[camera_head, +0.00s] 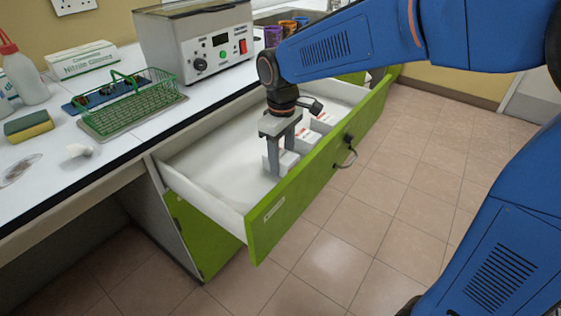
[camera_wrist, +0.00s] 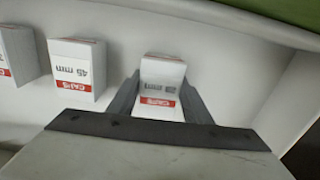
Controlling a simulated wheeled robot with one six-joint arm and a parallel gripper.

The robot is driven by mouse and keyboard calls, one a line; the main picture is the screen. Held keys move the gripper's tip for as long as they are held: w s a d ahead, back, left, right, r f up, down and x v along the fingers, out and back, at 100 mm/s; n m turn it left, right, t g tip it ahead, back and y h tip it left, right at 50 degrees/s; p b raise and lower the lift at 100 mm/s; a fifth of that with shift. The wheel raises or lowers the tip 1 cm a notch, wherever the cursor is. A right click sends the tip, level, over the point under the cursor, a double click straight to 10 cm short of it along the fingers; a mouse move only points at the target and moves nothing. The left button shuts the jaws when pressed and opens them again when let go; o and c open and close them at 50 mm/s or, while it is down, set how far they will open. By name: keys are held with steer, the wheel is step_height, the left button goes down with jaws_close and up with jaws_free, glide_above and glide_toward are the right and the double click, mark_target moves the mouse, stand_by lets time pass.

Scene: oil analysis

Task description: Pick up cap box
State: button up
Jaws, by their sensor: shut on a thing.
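My gripper (camera_head: 280,157) points down into the open green drawer (camera_head: 300,200), in its near part. It is shut on a small white cap box (camera_wrist: 160,85) with a red band, which sits between the two fingers in the wrist view. The lower part of this box (camera_head: 287,161) shows beside the fingers in the head view. Two more white boxes marked in red stand in the drawer in a row, the nearer one (camera_wrist: 78,68) marked "45 mm" and another (camera_wrist: 18,55) at the left edge of the wrist view. I cannot tell whether the held box touches the drawer floor.
The drawer's front panel with its handle (camera_head: 346,158) stands close to the gripper. The drawer's left part is empty. On the counter are a green wire rack (camera_head: 130,105), a grey device (camera_head: 195,45), a sponge (camera_head: 28,126) and a glove box (camera_head: 82,59).

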mark_target(282, 155)
step_height(282, 155, up, 10)
stand_by(0.6)
